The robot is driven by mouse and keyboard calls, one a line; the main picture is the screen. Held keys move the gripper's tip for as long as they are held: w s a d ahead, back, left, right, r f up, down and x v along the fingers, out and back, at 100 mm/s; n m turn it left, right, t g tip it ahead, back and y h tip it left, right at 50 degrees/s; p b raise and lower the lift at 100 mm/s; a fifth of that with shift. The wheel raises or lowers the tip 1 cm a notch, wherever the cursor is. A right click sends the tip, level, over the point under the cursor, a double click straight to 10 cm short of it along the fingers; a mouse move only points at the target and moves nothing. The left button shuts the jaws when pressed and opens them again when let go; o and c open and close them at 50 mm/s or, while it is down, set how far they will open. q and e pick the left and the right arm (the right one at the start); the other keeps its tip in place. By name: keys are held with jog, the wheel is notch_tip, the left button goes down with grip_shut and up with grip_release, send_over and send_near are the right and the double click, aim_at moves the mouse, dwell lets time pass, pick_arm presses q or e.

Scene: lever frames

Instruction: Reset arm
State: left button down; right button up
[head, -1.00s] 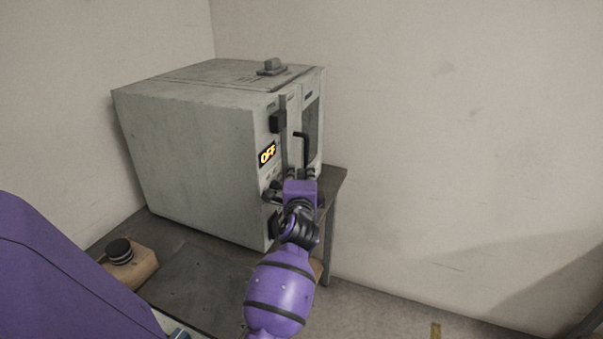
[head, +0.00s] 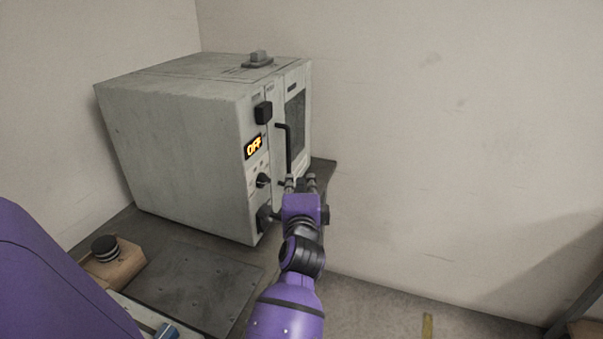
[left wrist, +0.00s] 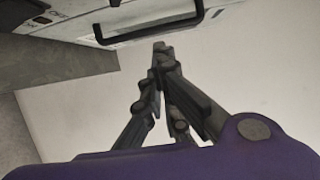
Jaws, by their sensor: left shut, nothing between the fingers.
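My left gripper (head: 301,184) is on a purple arm in front of the grey oven-like machine (head: 175,150), at the lower right of its front. In the left wrist view its dark fingers (left wrist: 160,48) meet at the tips with nothing between them. My right gripper is not in view.
The machine stands on a dark table (head: 190,285) against the wall. A wooden block with a black round button (head: 105,248) is at the table's left. Free floor and bare wall lie to the right, with a yellow mark (head: 427,326) on the floor.

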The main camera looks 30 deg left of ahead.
pick_arm(q)
jog(key=v, duration=0.2)
jog(key=shift+s+d, duration=0.2)
jog(key=shift+s, duration=0.2)
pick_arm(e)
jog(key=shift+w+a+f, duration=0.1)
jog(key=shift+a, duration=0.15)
